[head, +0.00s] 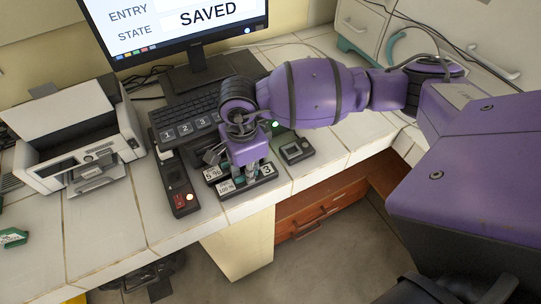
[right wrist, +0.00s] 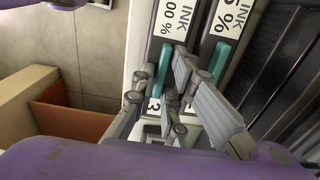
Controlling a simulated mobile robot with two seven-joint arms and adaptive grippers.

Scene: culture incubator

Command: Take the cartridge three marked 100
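The cartridge marked INK 100 % (head: 227,187) lies in a dark tray (head: 238,193) near the table's front edge. It also shows in the right wrist view (right wrist: 172,22), with a teal piece and a partly hidden 3. Beside it lies a cartridge marked INK 5 % (head: 211,173), also in the right wrist view (right wrist: 232,22). My right gripper (head: 249,176) points down over the tray. In the right wrist view its fingers (right wrist: 161,80) are apart, around the teal piece of the 100 % cartridge; contact is not clear. My left gripper is not in view.
A printer (head: 78,150) stands at the left. A device with a red switch (head: 180,195) is just left of the tray, and a small box (head: 296,150) is to its right. Numbered keys (head: 185,130), a keyboard and a monitor (head: 180,25) reading SAVED are behind.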

